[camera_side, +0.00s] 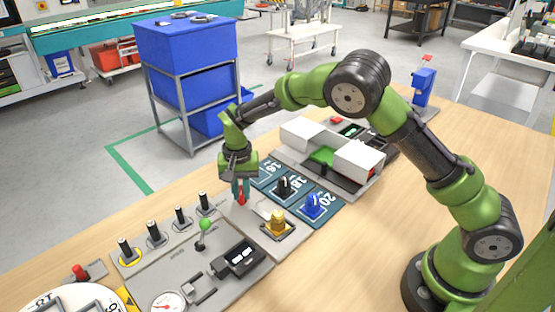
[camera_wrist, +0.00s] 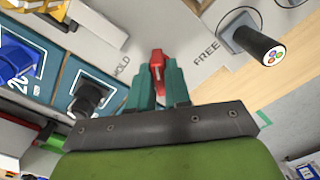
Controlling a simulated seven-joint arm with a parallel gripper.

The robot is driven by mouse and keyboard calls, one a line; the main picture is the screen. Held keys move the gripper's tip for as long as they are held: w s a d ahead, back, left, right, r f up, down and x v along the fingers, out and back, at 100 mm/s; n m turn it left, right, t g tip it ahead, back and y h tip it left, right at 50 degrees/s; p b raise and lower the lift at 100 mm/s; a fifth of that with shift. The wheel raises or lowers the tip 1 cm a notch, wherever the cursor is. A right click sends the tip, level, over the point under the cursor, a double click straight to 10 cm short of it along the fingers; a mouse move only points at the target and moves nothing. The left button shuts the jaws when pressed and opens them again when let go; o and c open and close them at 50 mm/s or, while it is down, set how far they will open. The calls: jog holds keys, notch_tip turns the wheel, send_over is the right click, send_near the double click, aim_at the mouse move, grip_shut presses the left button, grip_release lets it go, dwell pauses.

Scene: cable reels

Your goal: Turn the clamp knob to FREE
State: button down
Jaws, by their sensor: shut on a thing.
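The red clamp knob (camera_wrist: 157,62) sits on a light grey panel (camera_wrist: 145,20), between the printed word HOLD (camera_wrist: 122,66) on its left and FREE (camera_wrist: 207,51) on its right in the wrist view. The knob's visible end points roughly up the picture, between the two words. My gripper (camera_wrist: 158,82) is shut on the knob, with one teal finger on each side of it. In the side view my gripper (camera_side: 240,188) points down, and the red knob (camera_side: 241,199) shows just below the fingers. The knob's lower part is hidden by the fingers.
A black-handled post (camera_wrist: 258,44) stands close to the right of FREE. Black (camera_side: 284,187) and blue (camera_side: 314,204) knobs on numbered plates and a yellow piece (camera_side: 278,224) lie nearby. Several black-handled levers (camera_side: 180,217) and a green-tipped lever (camera_side: 205,226) stand on the panel to the left.

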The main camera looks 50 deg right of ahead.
aim_at(241, 190)
jog(key=m, duration=0.4)
jog(key=shift+m, duration=0.7)
jog(key=m, duration=0.5)
jog(key=c, duration=1.1)
grip_release()
jog(key=shift+r, duration=0.1)
notch_tip(241, 190, up, 7)
jog(key=shift+f, duration=0.1)
